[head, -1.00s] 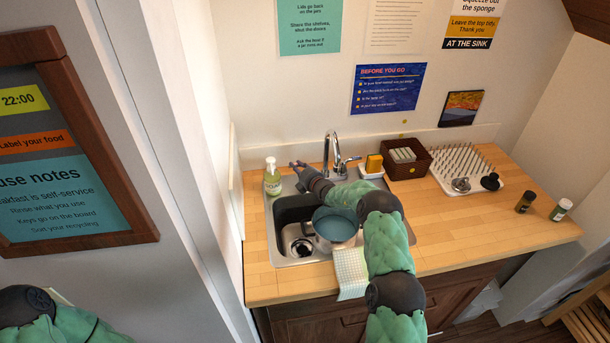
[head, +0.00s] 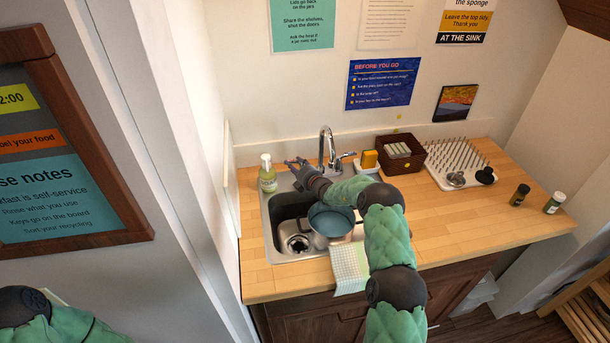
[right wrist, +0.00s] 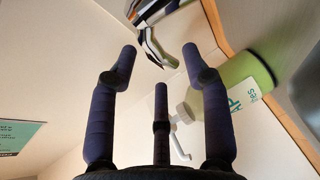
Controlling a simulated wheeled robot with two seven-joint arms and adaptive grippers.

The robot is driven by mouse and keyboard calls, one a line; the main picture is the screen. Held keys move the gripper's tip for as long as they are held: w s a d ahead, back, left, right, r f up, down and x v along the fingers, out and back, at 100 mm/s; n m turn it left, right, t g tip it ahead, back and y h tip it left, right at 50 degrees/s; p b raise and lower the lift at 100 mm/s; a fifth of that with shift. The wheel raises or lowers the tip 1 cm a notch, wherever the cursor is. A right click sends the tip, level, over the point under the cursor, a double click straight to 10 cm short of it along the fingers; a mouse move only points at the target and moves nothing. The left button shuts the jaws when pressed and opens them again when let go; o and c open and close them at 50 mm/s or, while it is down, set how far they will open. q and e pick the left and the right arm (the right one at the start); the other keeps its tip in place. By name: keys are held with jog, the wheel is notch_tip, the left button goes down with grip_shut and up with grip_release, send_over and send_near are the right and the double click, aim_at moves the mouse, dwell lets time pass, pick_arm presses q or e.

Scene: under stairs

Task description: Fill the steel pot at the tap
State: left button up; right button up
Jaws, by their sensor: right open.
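The steel pot (head: 331,238) sits in the sink basin (head: 282,212), toward its right side; its inside looks blue-grey, and I cannot tell whether water is in it. The chrome tap (head: 325,143) stands behind the sink, its lever (head: 346,156) to the right. I see no stream from it. My right gripper (head: 293,166) is over the back left of the sink, between the soap bottle and the tap. Its fingers are spread and empty in the right wrist view (right wrist: 159,62); a shiny curved piece beyond them may be the tap. My left gripper is out of view.
A green soap bottle (head: 267,178) stands close left of my right gripper. A cloth (head: 349,266) hangs over the counter's front edge. A yellow sponge (head: 369,158), a brown box (head: 401,160) and a spiked drying rack (head: 458,172) are to the right. The counter's front right is mostly clear.

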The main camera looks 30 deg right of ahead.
jog(key=v, duration=1)
jog(key=shift+s, duration=0.1)
